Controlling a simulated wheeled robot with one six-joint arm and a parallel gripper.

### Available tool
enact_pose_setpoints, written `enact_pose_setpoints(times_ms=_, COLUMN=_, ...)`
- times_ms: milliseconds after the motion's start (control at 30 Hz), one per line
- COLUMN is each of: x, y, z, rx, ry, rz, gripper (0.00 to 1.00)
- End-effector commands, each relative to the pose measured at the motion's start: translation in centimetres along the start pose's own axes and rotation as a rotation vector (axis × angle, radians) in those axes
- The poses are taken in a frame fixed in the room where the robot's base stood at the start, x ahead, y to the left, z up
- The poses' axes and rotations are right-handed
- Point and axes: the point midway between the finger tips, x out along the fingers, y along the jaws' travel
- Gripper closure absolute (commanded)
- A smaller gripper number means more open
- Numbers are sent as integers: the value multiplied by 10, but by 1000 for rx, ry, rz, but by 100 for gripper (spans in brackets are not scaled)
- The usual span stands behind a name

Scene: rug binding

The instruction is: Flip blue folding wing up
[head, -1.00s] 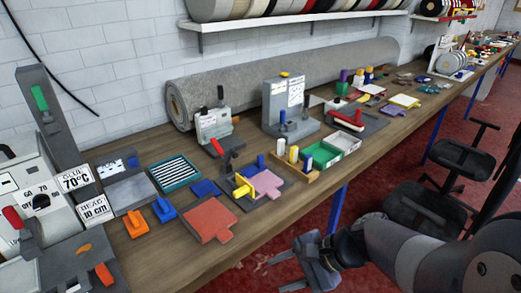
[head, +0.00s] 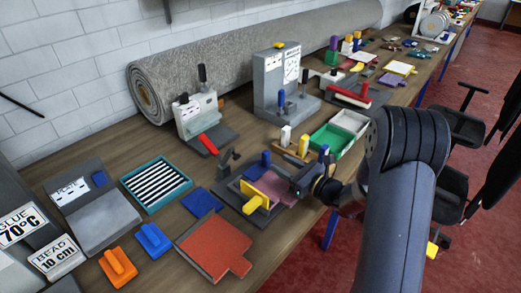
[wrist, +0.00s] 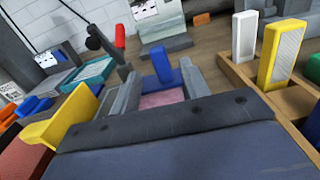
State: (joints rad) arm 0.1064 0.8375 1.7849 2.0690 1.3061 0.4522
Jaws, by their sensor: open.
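A dark grey fixture (head: 232,190) with a pink sheet (head: 270,184) on it lies on the bench. In the wrist view my gripper (wrist: 160,82) is open and empty. The blue wing (wrist: 162,66) shows beyond and between the grey fingers, with pink (wrist: 158,100) below. I cannot tell whether they touch.
A wooden rack (wrist: 275,100) with a white and a yellow block stands close on the right. A flat blue square (head: 202,201) and a red plate (head: 212,246) lie left and in front. A green and white tray (head: 333,140) stands behind the rack.

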Motion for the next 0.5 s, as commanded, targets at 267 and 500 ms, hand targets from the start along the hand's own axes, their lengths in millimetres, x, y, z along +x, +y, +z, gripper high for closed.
enact_pose_setpoints(times_ms=267, x=54, y=2, z=2, rx=-1, ry=1, rz=5, gripper=56)
enact_pose_setpoints(times_ms=500, x=84, y=2, z=1, rx=-1, ry=2, rz=4, gripper=56)
